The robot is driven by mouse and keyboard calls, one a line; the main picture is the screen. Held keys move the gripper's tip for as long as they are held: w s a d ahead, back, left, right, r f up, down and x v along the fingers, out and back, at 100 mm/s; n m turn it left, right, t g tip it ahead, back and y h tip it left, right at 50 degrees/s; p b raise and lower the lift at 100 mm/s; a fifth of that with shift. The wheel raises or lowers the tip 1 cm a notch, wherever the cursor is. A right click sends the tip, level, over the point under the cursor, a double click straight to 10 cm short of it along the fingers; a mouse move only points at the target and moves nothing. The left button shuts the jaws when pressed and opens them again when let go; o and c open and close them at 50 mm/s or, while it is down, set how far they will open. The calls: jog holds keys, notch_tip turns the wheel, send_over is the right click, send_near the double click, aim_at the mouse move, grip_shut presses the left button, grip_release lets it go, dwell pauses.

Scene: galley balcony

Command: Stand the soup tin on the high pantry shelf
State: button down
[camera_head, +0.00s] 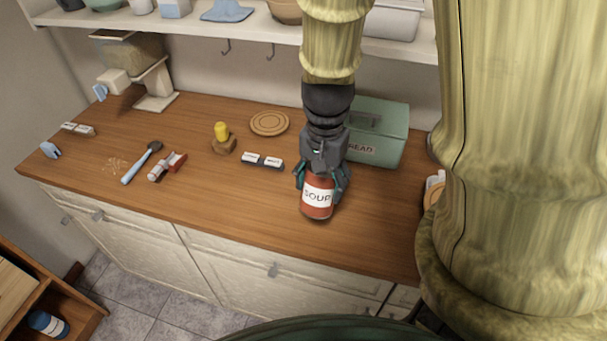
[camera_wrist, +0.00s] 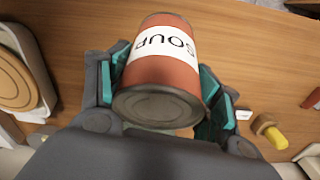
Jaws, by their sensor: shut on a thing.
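The soup tin (camera_head: 317,197) is red with a white label reading SOUP, upright at the front of the wooden counter. My gripper (camera_head: 321,180) comes down from above and is shut on the tin, one finger on each side. In the wrist view the soup tin (camera_wrist: 162,70) sits between the teal finger pads of my gripper (camera_wrist: 165,85). I cannot tell whether its base touches the counter. The white wall shelf (camera_head: 270,33) runs along the top of the head view, partly hidden by my arm.
A green bread box (camera_head: 385,135) stands behind the tin on the right. Small labelled blocks (camera_head: 262,161), a wooden disc (camera_head: 269,122), a yellow-topped item (camera_head: 222,134) and a blue-handled spoon (camera_head: 140,164) lie to the left.

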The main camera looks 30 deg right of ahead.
jog(key=shift+w+d+f+p, duration=0.9)
jog(key=shift+w+d, duration=0.35)
jog(key=shift+w, duration=1.1)
jog(key=shift+w+d+f+p, duration=0.85)
jog(key=shift+w+d, duration=0.45)
jog(key=shift+w, duration=1)
jog(key=shift+w+d+f+p, duration=0.85)
jog(key=shift+w+d, duration=0.4)
jog(key=shift+w, duration=1.1)
jog(key=shift+f, duration=0.65)
jog(key=shift+c, duration=1.7)
grip_release()
jog(key=shift+r, duration=0.15)
notch_tip(320, 180, up, 13)
jog(key=b, duration=0.2)
